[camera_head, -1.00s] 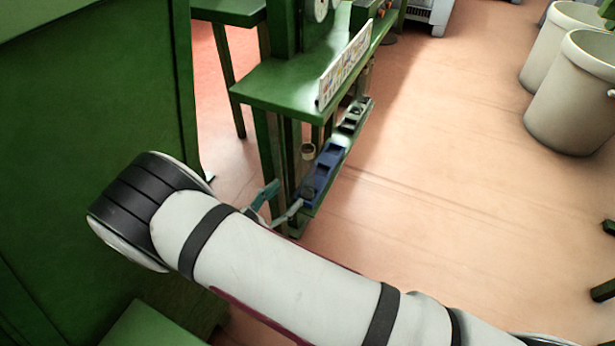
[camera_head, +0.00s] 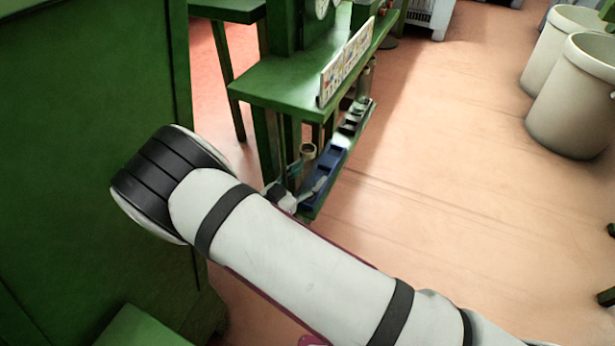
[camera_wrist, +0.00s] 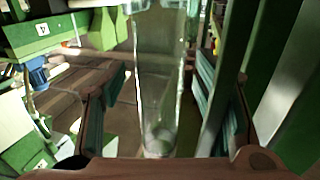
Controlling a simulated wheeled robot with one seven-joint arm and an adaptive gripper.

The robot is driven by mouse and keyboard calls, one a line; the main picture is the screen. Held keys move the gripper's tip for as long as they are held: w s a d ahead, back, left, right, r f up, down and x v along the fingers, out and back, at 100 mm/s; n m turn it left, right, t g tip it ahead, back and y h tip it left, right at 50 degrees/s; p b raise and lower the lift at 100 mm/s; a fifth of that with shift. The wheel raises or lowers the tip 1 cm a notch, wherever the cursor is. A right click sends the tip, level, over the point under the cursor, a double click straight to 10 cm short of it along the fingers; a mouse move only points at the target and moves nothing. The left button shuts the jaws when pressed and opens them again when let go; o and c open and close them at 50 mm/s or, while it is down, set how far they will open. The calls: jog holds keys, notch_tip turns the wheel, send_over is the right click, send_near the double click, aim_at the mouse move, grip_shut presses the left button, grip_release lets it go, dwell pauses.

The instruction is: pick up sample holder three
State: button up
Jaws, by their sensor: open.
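In the head view a clear, upright tube-like holder with a cork-coloured top (camera_head: 308,151) stands by the lower shelf of the green stand. No number is readable on it, so I cannot tell if it is sample holder three. My gripper (camera_head: 305,178) is beside its lower part, teal fingers apart, partly behind my arm. In the wrist view a tall clear glass vessel (camera_wrist: 160,85) stands between the fingers of my gripper (camera_wrist: 160,100). The fingers look apart from the glass, with a gap on each side.
The green stand (camera_head: 275,88) has a picture strip (camera_head: 346,62) along its upper edge. A blue tray (camera_head: 326,172) lies on the lower shelf. A large green cabinet (camera_head: 80,130) is at left. Grey bins (camera_head: 570,95) stand far right. Open floor lies to the right.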

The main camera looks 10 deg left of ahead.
jog(key=shift+c, duration=0.6)
jog(key=c, duration=1.1)
jog(key=shift+c, duration=0.4)
jog(key=shift+r, duration=0.15)
